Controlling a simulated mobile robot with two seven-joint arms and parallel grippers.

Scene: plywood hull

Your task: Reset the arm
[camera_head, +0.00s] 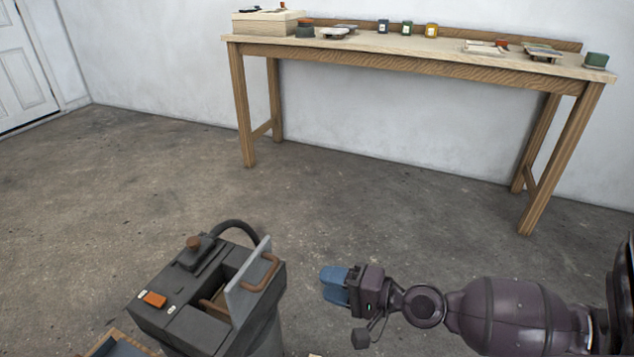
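My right arm comes in from the right edge, low in the head view, and reaches left over the floor. Its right gripper (335,286) has blue fingers that point left. The fingers overlap in this view, so the gap between them cannot be made out. Nothing shows held at the fingertips. The gripper is to the right of a dark grey machine (190,318), apart from it in the picture. My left arm and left gripper do not show.
The machine has a raised light-grey lid (247,284) with a copper handle, and a black hose. A wooden-edged tray (112,336) is cut off at bottom left. A long wooden table (400,55) with several small items stands against the wall. The concrete floor between is clear.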

